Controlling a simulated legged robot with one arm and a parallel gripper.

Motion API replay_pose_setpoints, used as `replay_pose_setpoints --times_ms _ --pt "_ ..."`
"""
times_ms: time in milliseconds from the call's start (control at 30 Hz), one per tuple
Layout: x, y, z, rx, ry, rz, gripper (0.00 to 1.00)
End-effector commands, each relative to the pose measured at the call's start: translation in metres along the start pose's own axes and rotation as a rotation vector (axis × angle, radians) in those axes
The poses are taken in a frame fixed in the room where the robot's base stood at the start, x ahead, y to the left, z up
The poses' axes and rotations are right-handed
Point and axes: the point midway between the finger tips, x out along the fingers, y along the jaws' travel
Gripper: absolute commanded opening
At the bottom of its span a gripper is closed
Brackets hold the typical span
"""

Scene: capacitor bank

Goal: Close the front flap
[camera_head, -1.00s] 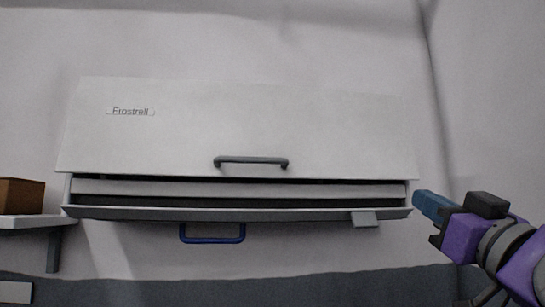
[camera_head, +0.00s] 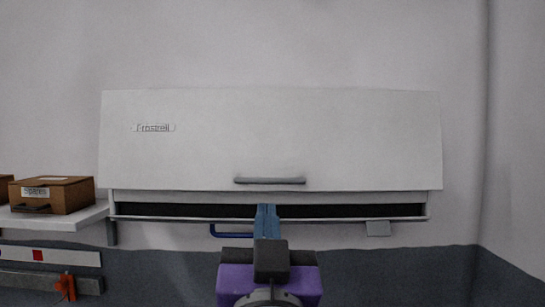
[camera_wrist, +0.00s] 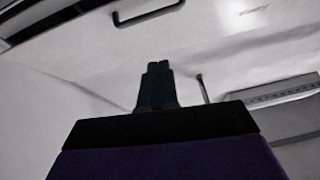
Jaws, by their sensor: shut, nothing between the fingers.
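The front flap (camera_head: 270,145) is a wide white panel marked Frostrell on a wall unit. It is swung up and outward, leaving a dark gap between its lower edge and the body's bottom lip (camera_head: 340,218). A grey bar handle (camera_head: 269,181) sits near the flap's lower edge; a dark handle also shows at the top of the wrist view (camera_wrist: 148,12). My gripper (camera_head: 266,208) is shut and empty, its blue fingers pointing toward the unit, just below the handle in the picture. In the wrist view, the fingers (camera_wrist: 157,70) appear apart from the handle.
A blue loop handle (camera_head: 230,232) below the unit is partly hidden by my gripper. A small grey tab (camera_head: 378,228) hangs at lower right. A white shelf (camera_head: 60,216) with a brown spares box (camera_head: 52,194) stands at left. The wall at right is clear.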

Motion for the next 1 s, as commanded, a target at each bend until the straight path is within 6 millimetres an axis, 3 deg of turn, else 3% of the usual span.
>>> replay_pose_setpoints --times_ms 233,433,567,1000 --pt "-0.019 -0.012 -0.002 -0.088 -0.025 0.025 0.00" --pt "-0.013 -0.014 0.002 -0.100 -0.028 0.032 0.00" --pt "0.002 -0.014 0.004 -0.103 -0.028 0.034 0.00" --pt "0.084 -0.004 0.006 -0.094 -0.029 0.034 0.00"
